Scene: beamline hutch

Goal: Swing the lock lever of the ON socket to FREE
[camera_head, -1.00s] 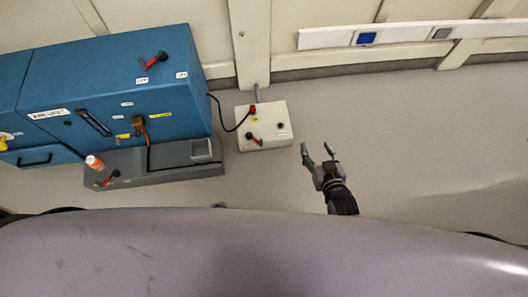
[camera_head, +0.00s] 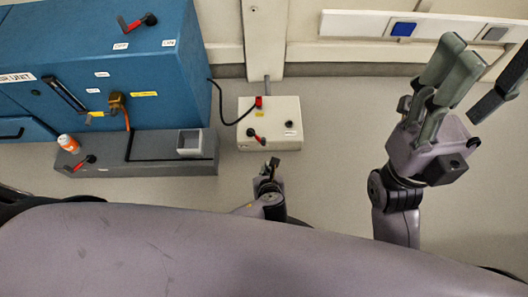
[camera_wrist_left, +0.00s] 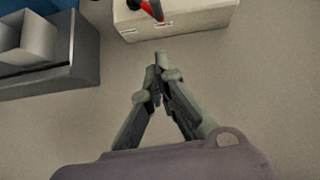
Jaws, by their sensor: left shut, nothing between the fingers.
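A white box (camera_head: 285,108) on the floor carries a red-and-black lever (camera_head: 257,136) on its top, angled down and right. A red plug (camera_head: 259,102) with a black cable sits near its back edge. The lettering is too small to read, so I cannot tell which socket is ON. In the left wrist view, the lever (camera_wrist_left: 152,9) shows at the top edge, partly cut off. My left gripper (camera_head: 269,165) is just in front of the box, shut and empty; its fingertips (camera_wrist_left: 161,72) are apart from the lever.
A blue unit (camera_head: 60,65) at the left has another red-and-black lever (camera_head: 137,22). A grey ledge (camera_head: 150,166) in front bears an open grey box (camera_head: 190,143), an orange-and-white bottle (camera_head: 68,143) and a lever (camera_head: 84,163). Floor right of the white box is clear.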

